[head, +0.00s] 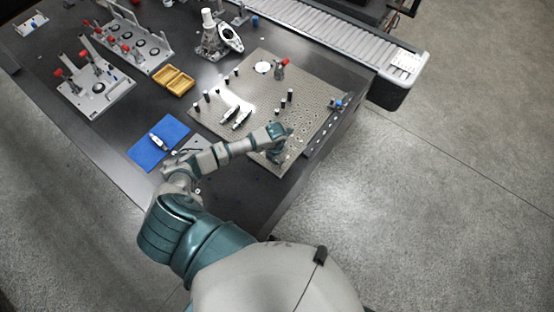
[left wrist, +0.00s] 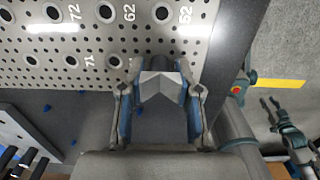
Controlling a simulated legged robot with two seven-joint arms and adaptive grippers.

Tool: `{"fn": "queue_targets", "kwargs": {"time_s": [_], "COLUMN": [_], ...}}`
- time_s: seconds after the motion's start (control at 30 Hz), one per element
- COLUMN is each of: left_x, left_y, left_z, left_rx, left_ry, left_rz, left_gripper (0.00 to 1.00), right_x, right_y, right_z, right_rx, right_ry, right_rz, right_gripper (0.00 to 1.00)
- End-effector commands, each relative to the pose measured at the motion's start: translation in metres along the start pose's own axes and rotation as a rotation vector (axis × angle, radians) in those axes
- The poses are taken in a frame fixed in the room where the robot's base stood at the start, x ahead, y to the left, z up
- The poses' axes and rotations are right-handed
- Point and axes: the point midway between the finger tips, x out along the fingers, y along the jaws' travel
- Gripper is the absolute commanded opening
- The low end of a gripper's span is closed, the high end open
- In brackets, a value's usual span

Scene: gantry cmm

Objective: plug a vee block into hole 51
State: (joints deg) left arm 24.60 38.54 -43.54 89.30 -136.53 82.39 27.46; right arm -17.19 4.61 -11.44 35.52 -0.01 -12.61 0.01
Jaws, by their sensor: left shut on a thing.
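My left gripper (head: 277,152) is over the near right part of the perforated fixture plate (head: 215,118). In the left wrist view the left gripper (left wrist: 161,108) is shut on a grey vee block (left wrist: 160,84), its V-shaped face between the two fingers. The block is at the plate's edge, near the labels 52, 62 and 71. It hides the area where hole 51 would lie, so I cannot tell whether it is seated or above the plate. What looks like my right gripper (left wrist: 270,104) shows small at the right; its jaws are unclear.
Dark pins and grey parts stand on the plate. A blue mat (head: 150,152) with a part on it lies to the left. A yellow tray (head: 175,80), clamp fixtures (head: 95,88) and a conveyor (head: 310,22) are farther back. Bare floor lies right of the table.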

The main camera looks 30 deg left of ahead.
Motion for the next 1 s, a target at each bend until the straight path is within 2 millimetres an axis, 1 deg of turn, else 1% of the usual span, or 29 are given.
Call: {"fn": "queue_targets", "kwargs": {"time_s": [0.03,0.07,0.1,0.17,0.47,0.57,0.67,0.9,1.0], "left_x": [-0.001,-0.001,-0.001,-0.001,-0.001,-0.007,-0.023,-0.077,-0.096], "left_y": [0.000,0.000,0.000,0.000,0.000,0.000,0.001,0.002,0.001], "left_z": [0.000,0.000,0.000,0.000,0.000,0.001,0.002,0.002,0.002], "left_rx": [0.000,0.000,0.000,0.000,0.000,0.000,0.001,0.002,0.001], "left_ry": [-0.001,-0.001,-0.001,-0.001,0.000,-0.002,-0.004,-0.004,-0.003], "left_rz": [0.000,0.000,0.000,0.000,0.000,0.000,0.000,0.001,0.000], "left_gripper": [0.00,0.38,0.48,0.62,0.62,0.62,0.62,0.62,0.62], "right_x": [0.000,0.000,0.000,0.000,0.000,0.000,0.000,0.000,0.000], "right_y": [0.000,0.000,0.000,0.000,0.000,0.000,0.000,0.000,0.000], "right_z": [0.000,0.000,0.000,0.000,0.000,0.000,0.000,0.000,0.000], "right_rx": [0.000,0.000,0.000,0.000,-0.001,-0.001,0.000,0.000,0.000], "right_ry": [0.000,0.000,0.000,0.000,0.001,0.001,0.001,0.001,0.001], "right_rz": [0.000,0.000,0.000,0.000,0.000,0.000,0.000,0.000,0.000], "right_gripper": [0.40,0.40,0.40,0.40,0.40,0.40,0.40,0.40,0.40]}}
